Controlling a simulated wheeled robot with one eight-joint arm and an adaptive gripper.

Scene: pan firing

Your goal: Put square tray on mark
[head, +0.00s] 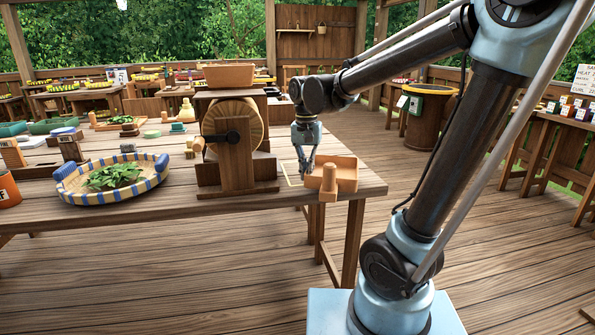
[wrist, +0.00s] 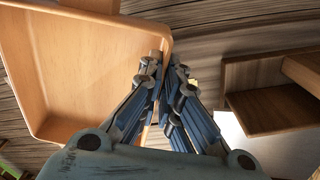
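The square tray (head: 346,176) is a light wooden tray with raised walls, near the right end of the table. A peg-like handle (head: 328,181) shows at its near side. The mark, a pale yellow outline (head: 291,174), is on the tabletop just left of the tray and partly hidden by my gripper. My gripper (head: 305,170) points down at the tray's left wall. In the wrist view the tray (wrist: 80,65) fills the left side, and my gripper's fingers (wrist: 166,72) are close together with the tray's wall between them. Whether the tray touches the table is unclear.
A wooden drum machine (head: 233,140) stands left of the mark, its base (wrist: 265,110) close to my gripper in the wrist view. A blue-and-cream basket (head: 112,182) with leaves sits farther left. The table's front and right edges are close to the tray.

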